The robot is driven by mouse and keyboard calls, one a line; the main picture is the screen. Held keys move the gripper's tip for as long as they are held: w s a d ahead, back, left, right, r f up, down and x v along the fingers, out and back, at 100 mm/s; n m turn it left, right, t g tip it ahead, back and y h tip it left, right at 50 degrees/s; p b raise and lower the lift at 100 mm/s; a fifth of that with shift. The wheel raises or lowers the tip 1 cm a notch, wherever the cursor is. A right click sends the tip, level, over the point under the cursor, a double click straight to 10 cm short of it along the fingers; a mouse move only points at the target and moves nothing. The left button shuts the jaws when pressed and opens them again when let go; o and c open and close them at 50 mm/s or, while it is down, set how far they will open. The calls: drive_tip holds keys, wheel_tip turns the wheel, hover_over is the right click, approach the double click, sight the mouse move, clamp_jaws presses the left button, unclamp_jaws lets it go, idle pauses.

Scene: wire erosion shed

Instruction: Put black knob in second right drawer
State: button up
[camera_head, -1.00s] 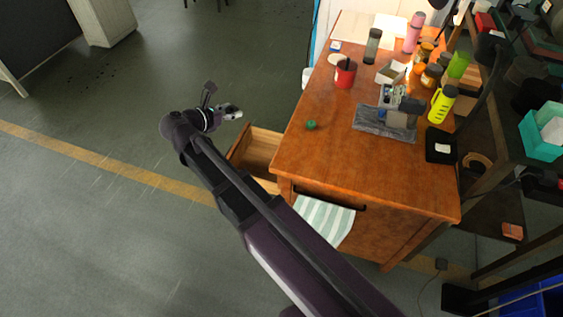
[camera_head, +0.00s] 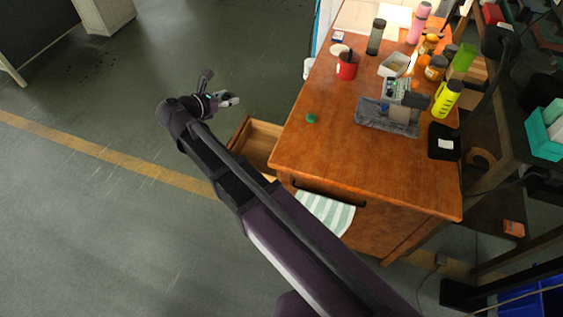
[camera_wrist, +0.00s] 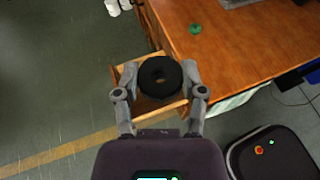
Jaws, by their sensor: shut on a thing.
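In the head view my gripper (camera_head: 229,101) is to the left of the desk, and the knob is too small to make out there. An open wooden drawer (camera_head: 262,137) sticks out from the desk's left side. In the wrist view the knob appears over this drawer (camera_wrist: 178,110), above it and apart from it. Part of the drawer's inside is hidden by the knob and fingers.
The wooden desk (camera_head: 345,150) bears a green knob (camera_head: 311,118), a red cup (camera_head: 347,66), a grey mat (camera_head: 372,119) and several bottles. A striped cloth (camera_head: 325,212) hangs on the near side by a dark handle. The floor left of the desk is clear.

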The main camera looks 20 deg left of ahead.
drive_tip(key=w+a+f+b, duration=0.1)
drive_tip(key=w+f+b, duration=0.8)
drive_tip(key=f+b, duration=0.4)
drive_tip(key=w+a+f+b, duration=0.1)
drive_tip(key=w+f+b, duration=0.9)
drive_tip(key=f+b, duration=0.4)
drive_tip(key=w+a+f+y+b, duration=0.1)
drive_tip(key=w+f+b, duration=0.8)
drive_tip(key=f+b, duration=0.4)
drive_tip(key=shift+w+f+n, duration=0.35)
drive_tip(key=shift+n, duration=0.05)
drive_tip(key=shift+a, duration=0.1)
drive_tip(key=shift+b, duration=0.3)
drive_tip(key=b, duration=0.6)
hover_over(260, 146)
wheel_tip(260, 146, down, 6)
drive_tip(key=shift+f, duration=0.15)
drive_tip(key=shift+f, duration=0.1)
drive_tip(key=shift+f+b, duration=1.75)
drive_tip(key=shift+b, duration=0.2)
drive_tip(key=shift+f+b, duration=0.6)
